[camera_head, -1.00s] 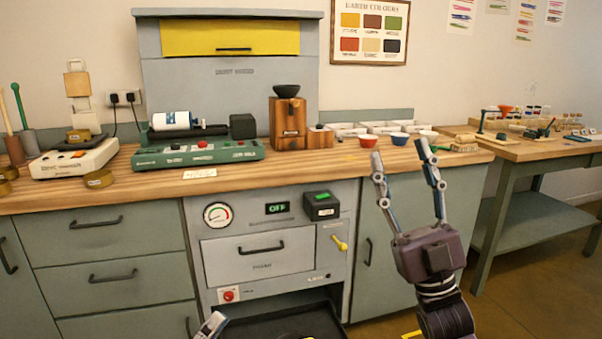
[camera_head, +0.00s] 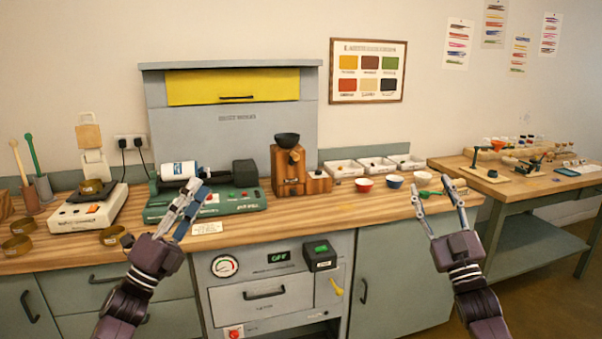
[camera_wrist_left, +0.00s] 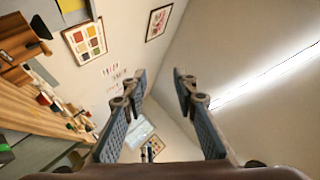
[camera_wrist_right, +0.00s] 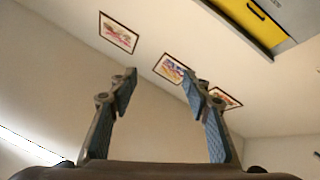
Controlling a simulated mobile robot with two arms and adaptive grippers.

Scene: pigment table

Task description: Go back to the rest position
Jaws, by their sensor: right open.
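My left gripper (camera_head: 188,200) is raised in front of the bench in the head view, its fingers pointing up and overlapping the green roller machine (camera_head: 160,205) behind. In the left wrist view its two fingers (camera_wrist_left: 158,90) stand apart with nothing between them. My right gripper (camera_head: 437,196) is raised in front of the bench's right part in the head view. Its fingers are spread and empty, and the right wrist view (camera_wrist_right: 158,90) shows them apart too. Neither gripper holds anything.
Below is an oven drawer (camera_head: 264,296). A side table (camera_head: 520,184) stands at the right.

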